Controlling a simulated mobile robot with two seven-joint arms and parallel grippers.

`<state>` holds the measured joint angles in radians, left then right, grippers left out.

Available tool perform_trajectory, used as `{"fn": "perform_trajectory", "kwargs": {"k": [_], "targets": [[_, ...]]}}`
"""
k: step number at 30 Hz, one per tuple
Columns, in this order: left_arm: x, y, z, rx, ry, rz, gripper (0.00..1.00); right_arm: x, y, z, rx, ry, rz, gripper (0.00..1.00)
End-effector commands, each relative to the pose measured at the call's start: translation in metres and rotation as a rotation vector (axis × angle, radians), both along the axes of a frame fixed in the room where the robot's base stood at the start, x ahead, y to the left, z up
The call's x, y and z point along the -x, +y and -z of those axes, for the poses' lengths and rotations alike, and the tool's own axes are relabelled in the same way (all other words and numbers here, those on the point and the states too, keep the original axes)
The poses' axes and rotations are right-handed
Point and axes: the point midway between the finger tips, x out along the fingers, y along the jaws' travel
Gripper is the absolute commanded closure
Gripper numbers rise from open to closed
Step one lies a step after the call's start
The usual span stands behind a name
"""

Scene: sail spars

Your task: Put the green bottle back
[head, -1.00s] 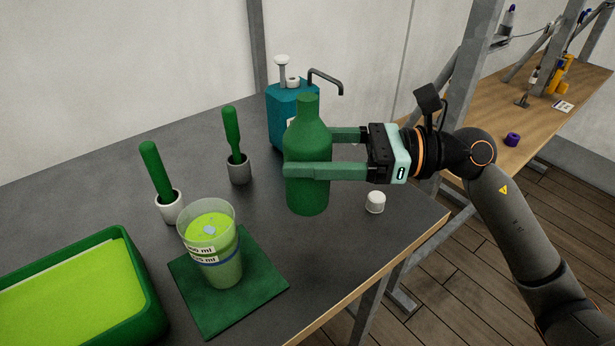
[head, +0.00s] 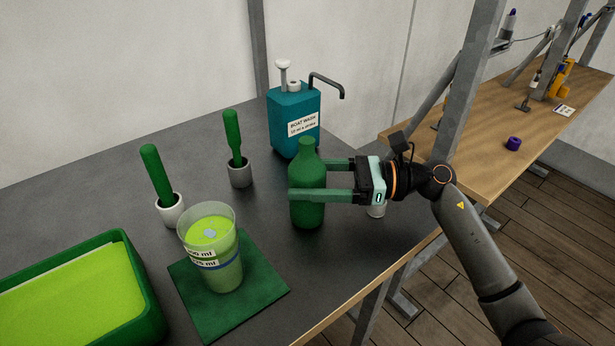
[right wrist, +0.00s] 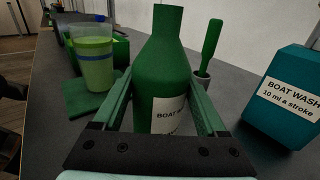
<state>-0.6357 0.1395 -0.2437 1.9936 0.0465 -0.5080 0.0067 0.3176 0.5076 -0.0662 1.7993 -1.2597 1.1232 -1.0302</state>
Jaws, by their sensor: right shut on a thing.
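The green bottle (head: 307,172) is upright on or just above the dark table; I cannot tell whether its base touches. My right gripper (head: 308,192) is shut on its body from the right. In the right wrist view the bottle (right wrist: 164,75) stands between the two green fingers (right wrist: 163,112), with a white label partly showing. The bottle's neck is uncovered. My left gripper is not in view.
A teal boat wash dispenser (head: 292,125) stands behind the bottle. A cup of green liquid (head: 212,262) stands on a green mat (head: 262,290). Two green-handled tools stand in small holders (head: 170,212), (head: 239,172). A green tray (head: 150,310) is at left. The table's right edge is close.

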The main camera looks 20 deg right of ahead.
Motion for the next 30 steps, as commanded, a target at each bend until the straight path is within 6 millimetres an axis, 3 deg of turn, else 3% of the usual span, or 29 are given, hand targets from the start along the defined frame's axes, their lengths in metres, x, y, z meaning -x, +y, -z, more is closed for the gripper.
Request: {"fn": "perform_trajectory", "kwargs": {"k": [5,6,11,23,30], "targets": [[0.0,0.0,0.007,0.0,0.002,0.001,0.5,0.0,0.0,0.005,0.0,-0.002,0.0,1.0],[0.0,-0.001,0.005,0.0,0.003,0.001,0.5,0.0,0.0,0.003,0.0,-0.001,-0.001,0.21],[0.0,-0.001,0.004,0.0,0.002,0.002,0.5,0.0,0.0,0.003,0.0,0.0,-0.001,0.03],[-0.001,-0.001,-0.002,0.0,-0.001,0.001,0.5,0.0,-0.002,-0.002,0.001,0.001,0.001,0.0],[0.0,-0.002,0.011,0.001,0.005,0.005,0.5,0.016,-0.049,0.003,0.004,0.003,0.003,0.0]]}}
